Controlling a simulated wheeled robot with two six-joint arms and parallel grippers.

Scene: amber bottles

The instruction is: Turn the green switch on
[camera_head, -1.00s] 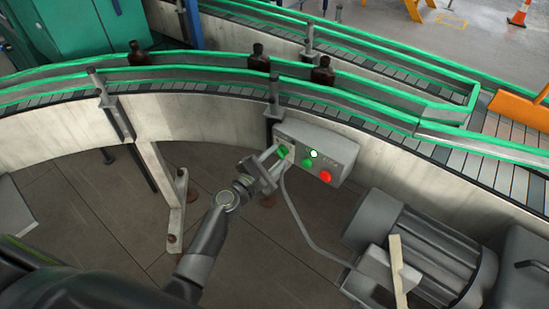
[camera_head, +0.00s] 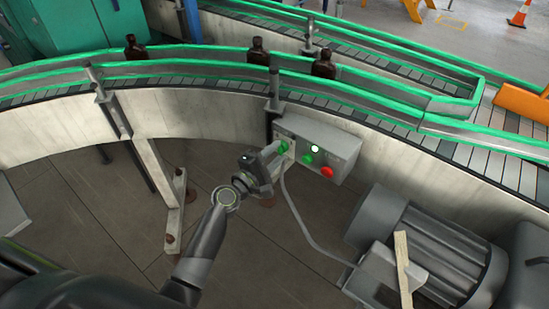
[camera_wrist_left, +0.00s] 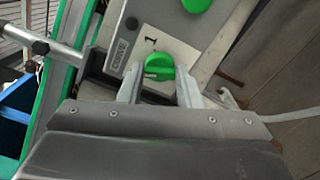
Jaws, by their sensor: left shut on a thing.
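The green switch (camera_head: 283,146) is a rotary knob on the left end of a grey control box (camera_head: 340,140) fixed to the conveyor's side. My left gripper (camera_head: 275,151) reaches it from the lower left and is shut on it. In the left wrist view the green switch (camera_wrist_left: 160,66) sits between the two pale fingers of my left gripper (camera_wrist_left: 160,82), one on each side. A white plate marked "1" (camera_wrist_left: 150,41) lies behind the knob. My fingers hide part of it, and its exact turned position is hard to tell. My right gripper is out of view.
The box also carries a green button (camera_head: 306,158), a lit white lamp (camera_head: 315,149) and a red button (camera_head: 327,171). A grey motor (camera_head: 430,240) stands at the lower right, with a cable (camera_head: 298,215) nearby. Brown bottles (camera_head: 258,50) stand on the curved conveyor.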

